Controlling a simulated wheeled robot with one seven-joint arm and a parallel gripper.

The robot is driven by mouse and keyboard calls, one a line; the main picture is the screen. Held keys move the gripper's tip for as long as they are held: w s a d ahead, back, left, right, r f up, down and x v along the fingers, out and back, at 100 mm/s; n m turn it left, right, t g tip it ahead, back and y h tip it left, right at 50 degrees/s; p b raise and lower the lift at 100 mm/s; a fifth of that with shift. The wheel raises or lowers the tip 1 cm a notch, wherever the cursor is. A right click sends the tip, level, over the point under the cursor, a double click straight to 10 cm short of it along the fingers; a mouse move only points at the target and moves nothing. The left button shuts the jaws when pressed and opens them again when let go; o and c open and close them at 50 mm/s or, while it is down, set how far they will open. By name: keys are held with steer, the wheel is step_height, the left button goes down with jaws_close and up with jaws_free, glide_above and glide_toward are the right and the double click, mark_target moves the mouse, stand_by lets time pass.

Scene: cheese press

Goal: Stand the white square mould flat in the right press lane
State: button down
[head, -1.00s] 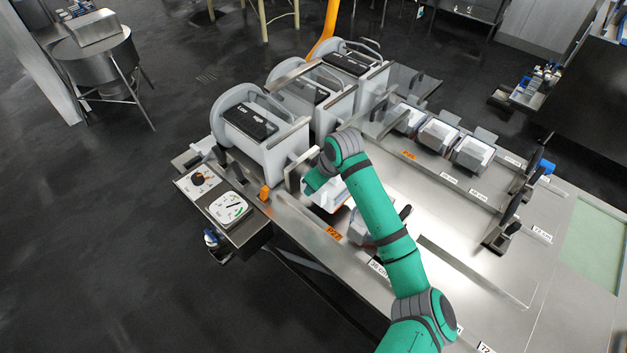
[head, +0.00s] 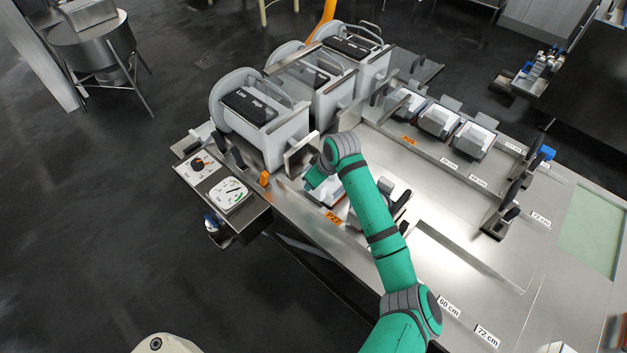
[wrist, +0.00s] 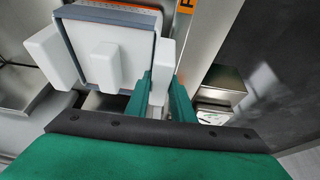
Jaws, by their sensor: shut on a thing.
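The white square mould (wrist: 98,62) fills the upper left of the wrist view. It has a raised block in its middle, a white lug on each side, and a grey-blue rim with an orange line. My gripper (wrist: 162,88) has its green fingers close together on the lug at the mould's right side. In the head view, my gripper (head: 316,180) is over the press end of the near lane (head: 455,255), with part of the white mould (head: 328,194) below it. The mould's underside is hidden, so I cannot tell whether it rests flat.
A grey-and-white block (head: 372,212) stands in the near lane just right of the mould. Press bodies (head: 262,140) stand at the left. Several moulds (head: 437,122) line the far lane. A gauge panel (head: 215,185) is at the front left; an orange lane label (head: 334,218) marks the near edge.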

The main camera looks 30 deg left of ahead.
steer(key=c, duration=1.5)
jaws_free()
steer(key=shift+o, duration=0.2)
steer(key=v, duration=1)
steer(key=shift+d+r, duration=0.1)
steer(key=shift+r, duration=0.3)
step_height(320, 180, up, 10)
